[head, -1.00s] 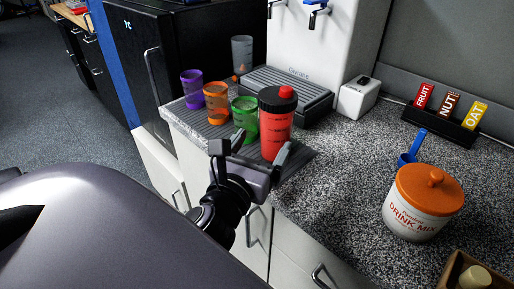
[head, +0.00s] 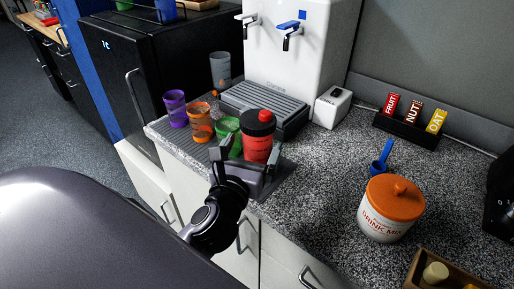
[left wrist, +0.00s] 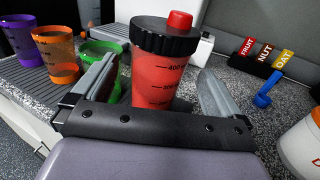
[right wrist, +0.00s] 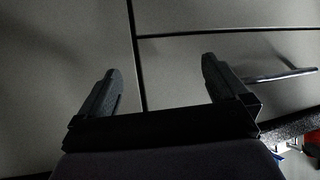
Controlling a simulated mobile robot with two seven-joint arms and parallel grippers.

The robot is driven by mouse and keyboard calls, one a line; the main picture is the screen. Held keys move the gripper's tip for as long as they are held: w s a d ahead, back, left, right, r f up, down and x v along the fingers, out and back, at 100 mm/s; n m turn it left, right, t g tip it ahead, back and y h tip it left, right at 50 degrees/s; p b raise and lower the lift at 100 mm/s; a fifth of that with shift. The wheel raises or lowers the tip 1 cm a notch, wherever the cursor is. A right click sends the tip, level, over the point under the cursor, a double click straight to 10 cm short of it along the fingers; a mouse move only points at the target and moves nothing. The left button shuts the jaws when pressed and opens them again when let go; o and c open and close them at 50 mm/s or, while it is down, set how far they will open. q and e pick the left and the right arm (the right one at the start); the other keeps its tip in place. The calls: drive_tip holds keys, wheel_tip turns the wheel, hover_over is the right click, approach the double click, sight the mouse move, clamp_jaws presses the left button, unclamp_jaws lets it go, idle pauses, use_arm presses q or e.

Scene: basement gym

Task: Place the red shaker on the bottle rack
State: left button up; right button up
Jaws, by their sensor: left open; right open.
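My right gripper (right wrist: 160,85) is open and empty, facing grey cabinet fronts. I cannot make out a bottle rack.
A green cup (head: 228,128) stands close left of the shaker, beside the left finger. Orange (head: 200,122) and purple (head: 175,108) cups stand farther left. The dispenser's drip tray (head: 262,103) is behind. A drink mix jar (head: 391,208) stands to the right, with clear counter between.

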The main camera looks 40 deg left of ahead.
use_arm(q)
drive_tip(key=x, duration=0.3)
drive_tip(key=p+x, duration=0.1)
drive_tip(key=x, duration=0.1)
drive_tip(key=shift+r, duration=0.35)
drive_tip(key=c, duration=1.4)
drive_tip(key=shift+r, duration=0.1)
clamp_jaws()
